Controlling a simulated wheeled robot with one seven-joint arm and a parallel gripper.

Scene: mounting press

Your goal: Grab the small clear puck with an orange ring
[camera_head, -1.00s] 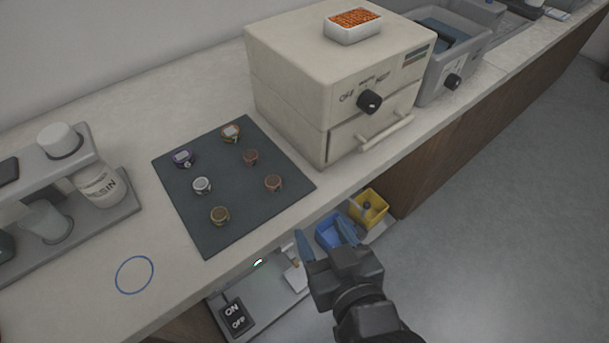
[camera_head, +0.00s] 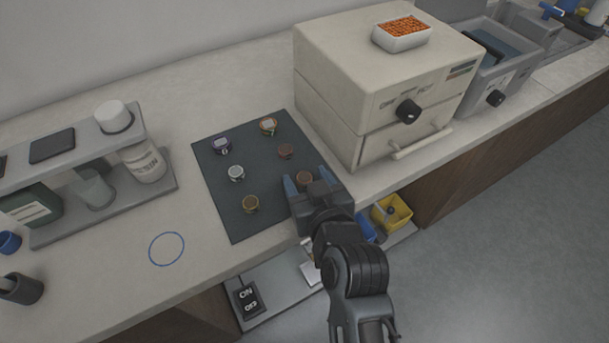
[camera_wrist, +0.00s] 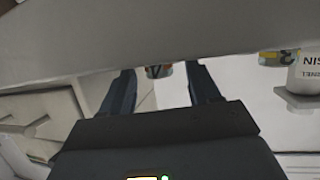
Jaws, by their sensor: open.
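Several small round pucks lie on a dark mat (camera_head: 222,207). The one at the back right, with a pale clear-looking top and an orange rim (camera_head: 268,127), best matches the clear puck with an orange ring. A gold-rimmed puck (camera_head: 251,204) lies at the front left of the mat. In the wrist view a small puck (camera_wrist: 158,71) shows beyond and between the open fingers (camera_wrist: 162,85); I cannot tell which one.
A beige oven-like box (camera_head: 385,85) with a tray of orange granules (camera_head: 402,32) stands right of the mat. A shelf stand with a white bottle (camera_head: 143,163) is at left. A blue ring marking (camera_head: 166,249) is on the bare counter. A yellow bin (camera_head: 391,213) sits below.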

